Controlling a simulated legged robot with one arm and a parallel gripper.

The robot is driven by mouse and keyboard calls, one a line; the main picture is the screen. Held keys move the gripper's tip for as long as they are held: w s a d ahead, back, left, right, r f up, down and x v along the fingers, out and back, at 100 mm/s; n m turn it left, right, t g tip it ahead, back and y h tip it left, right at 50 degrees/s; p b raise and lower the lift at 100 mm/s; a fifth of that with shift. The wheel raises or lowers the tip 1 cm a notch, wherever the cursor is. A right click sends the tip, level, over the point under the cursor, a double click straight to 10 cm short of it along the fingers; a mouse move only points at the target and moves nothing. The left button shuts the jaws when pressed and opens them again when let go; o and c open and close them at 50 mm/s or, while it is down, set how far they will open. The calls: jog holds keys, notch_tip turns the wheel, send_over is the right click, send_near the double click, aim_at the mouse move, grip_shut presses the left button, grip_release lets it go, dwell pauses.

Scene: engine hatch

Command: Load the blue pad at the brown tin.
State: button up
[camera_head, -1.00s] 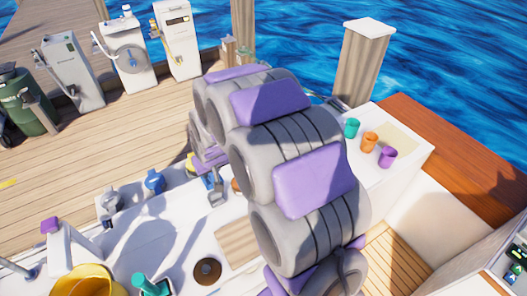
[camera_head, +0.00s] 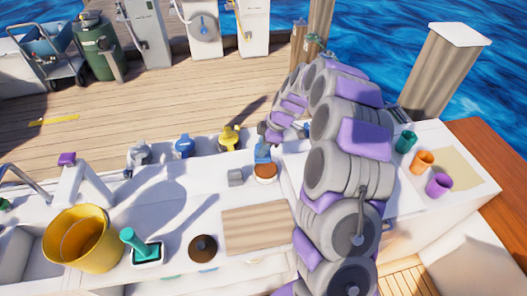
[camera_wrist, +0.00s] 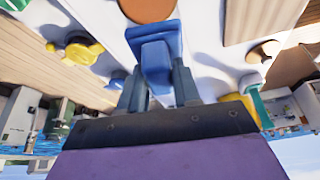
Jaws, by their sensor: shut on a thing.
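The blue pad (camera_head: 262,153) is held in my gripper (camera_head: 264,139), and its lower end is at the far edge of the brown tin (camera_head: 265,173). I cannot tell whether pad and tin touch. In the wrist view, the blue pad (camera_wrist: 154,58) sits between the two dark fingers of my gripper (camera_wrist: 158,88). The round brown top of the tin (camera_wrist: 148,8) is just beyond the pad, partly cut by the frame edge. The tin is round and pale-sided with a brown top, upright on the white deck.
A small grey block (camera_head: 235,177) stands left of the tin. A wooden board (camera_head: 254,228), a brown disc (camera_head: 203,248), a teal-handled tool (camera_head: 135,243) and a yellow bucket (camera_head: 80,240) lie nearer. Yellow (camera_head: 229,138) and blue (camera_head: 184,147) fittings line the far edge. Three cups stand at right.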

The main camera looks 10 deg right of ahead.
jog(key=d, duration=0.1)
jog(key=d+n, duration=0.1)
jog(key=f+n, duration=0.1)
jog(key=shift+w+d+f+g, duration=0.1)
jog(key=shift+w+d+g, duration=0.15)
jog(key=shift+d+g, duration=0.15)
jog(key=shift+s+a+f, duration=0.1)
jog(key=shift+a+f, duration=0.7)
jog(key=shift+a, duration=0.2)
jog(key=shift+a+f, duration=0.1)
jog(key=shift+f, duration=0.3)
jog(key=shift+d+f, duration=0.45)
jog(key=shift+f, duration=0.45)
jog(key=shift+d+f, duration=0.45)
jog(key=shift+f, duration=0.4)
jog(key=shift+a, duration=0.75)
jog(key=shift+d, duration=0.6)
jog(key=shift+a+f, duration=0.25)
jog(key=shift+a, duration=0.2)
jog(key=shift+d+f, duration=0.2)
jog(key=shift+d, duration=0.1)
jog(key=shift+a, duration=0.15)
